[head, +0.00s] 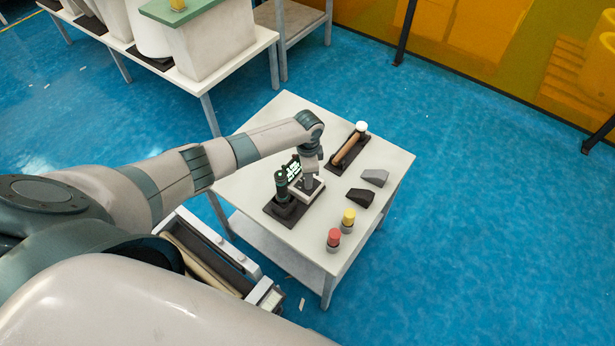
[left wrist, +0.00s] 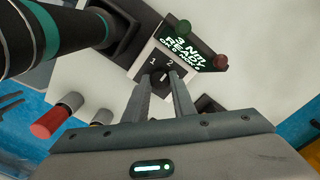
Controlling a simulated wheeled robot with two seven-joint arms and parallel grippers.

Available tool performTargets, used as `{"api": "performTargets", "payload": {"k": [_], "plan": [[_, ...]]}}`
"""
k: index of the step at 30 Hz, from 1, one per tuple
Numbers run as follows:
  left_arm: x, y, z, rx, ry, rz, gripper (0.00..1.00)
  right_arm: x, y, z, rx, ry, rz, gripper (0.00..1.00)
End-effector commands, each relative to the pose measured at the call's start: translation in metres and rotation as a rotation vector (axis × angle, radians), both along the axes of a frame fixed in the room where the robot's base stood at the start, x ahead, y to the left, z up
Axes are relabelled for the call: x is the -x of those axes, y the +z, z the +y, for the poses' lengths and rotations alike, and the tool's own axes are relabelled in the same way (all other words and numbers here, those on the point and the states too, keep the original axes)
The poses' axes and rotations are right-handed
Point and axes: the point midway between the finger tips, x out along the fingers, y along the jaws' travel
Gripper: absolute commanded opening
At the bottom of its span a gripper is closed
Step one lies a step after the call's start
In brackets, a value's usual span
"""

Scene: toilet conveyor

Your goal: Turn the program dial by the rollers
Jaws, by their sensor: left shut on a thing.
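I cannot tell which number the dial points to. In the head view my left gripper (head: 309,182) points down over the control box (head: 301,196), and hides the dial. The display (head: 294,170) shows beside it. My right gripper is not in view.
A dark green-banded tool (head: 281,188) stands close left of the gripper. The white table (head: 262,126) also holds a wooden-handled tool (head: 347,150), two wedges (head: 360,197), and red (head: 333,237) and yellow (head: 348,217) capped pieces. Blue floor lies free to the right.

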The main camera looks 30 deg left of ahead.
Motion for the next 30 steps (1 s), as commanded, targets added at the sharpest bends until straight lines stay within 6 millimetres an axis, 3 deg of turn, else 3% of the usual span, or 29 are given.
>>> {"api": "performTargets", "payload": {"k": [6, 7, 9, 22, 30], "plan": [[-0.001, 0.001, 0.0, 0.0, 0.001, -0.003, 0.01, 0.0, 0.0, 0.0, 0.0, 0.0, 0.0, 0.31], [-0.001, 0.001, 0.0, 0.0, 0.001, -0.003, 0.28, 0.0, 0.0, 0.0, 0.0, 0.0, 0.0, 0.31], [-0.001, 0.001, 0.0, 0.001, 0.001, -0.002, 0.42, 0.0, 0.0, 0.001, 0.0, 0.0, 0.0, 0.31], [-0.001, 0.004, 0.0, 0.001, 0.001, -0.002, 0.42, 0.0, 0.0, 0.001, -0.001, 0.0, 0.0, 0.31], [-0.001, 0.028, 0.0, 0.0, 0.001, -0.004, 0.42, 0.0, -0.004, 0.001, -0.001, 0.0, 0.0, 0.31]]}}
